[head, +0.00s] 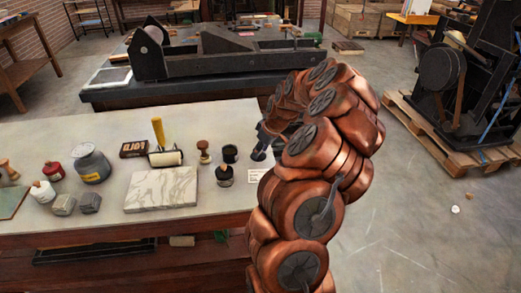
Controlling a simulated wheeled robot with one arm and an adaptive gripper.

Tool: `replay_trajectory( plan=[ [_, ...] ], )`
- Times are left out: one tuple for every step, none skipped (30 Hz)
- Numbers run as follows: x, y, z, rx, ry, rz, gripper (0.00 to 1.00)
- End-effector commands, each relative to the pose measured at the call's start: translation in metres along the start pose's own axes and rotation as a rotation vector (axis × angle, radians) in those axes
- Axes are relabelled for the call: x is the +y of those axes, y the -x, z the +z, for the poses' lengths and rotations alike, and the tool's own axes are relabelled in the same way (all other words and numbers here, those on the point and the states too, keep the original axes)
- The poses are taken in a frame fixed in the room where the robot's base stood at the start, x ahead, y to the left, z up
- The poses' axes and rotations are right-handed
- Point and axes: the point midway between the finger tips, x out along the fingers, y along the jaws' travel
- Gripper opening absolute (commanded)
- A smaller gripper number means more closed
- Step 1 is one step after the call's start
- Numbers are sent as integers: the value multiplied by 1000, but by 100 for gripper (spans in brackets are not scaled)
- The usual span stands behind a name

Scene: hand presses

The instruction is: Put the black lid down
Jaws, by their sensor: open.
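My gripper (264,141) is at the end of my copper-coloured arm, over the right end of the pale table (60,140). It is open, and my arm hides part of it. A small dark round piece (258,155) shows right below the fingers, at table height; it looks like the black lid, but I cannot tell whether it touches the fingers. A black cylindrical pot (230,153) stands just left of it. A dark jar (224,176) stands nearer the front edge.
A wooden stamp (204,151), a yellow-handled roller (165,157), a marble slab (161,189) and a grey-blue tin (91,164) stand to the left. A small white card (257,176) lies at the front right. A large dark press (225,58) stands behind.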

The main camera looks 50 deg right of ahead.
Motion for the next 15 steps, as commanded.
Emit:
replay_trajectory(
  plan=[
    [1, 5, 0, 2, 0, 3, 45],
    [1, 8, 0, 3, 0, 3, 45],
    [2, 13, -1, 4, 0, 4, 45],
    [2, 17, -1, 4, 0, 5, 45],
    [2, 22, 0, 4, -1, 5, 45],
    [1, 28, 0, 4, -1, 4, 45],
    [1, 34, 0, 4, 0, 4, 45],
    [2, 39, -1, 5, 0, 5, 45],
    [2, 46, -1, 6, 0, 6, 45],
    [2, 51, -1, 6, 0, 6, 45],
    [1, 56, -1, 5, 0, 5, 45],
    [0, 63, 0, 3, 0, 2, 45],
    [0, 68, 0, 3, 0, 2, 45],
    [1, 74, 0, 4, 0, 3, 45],
    [1, 81, -1, 5, 0, 4, 45]
  ],
)
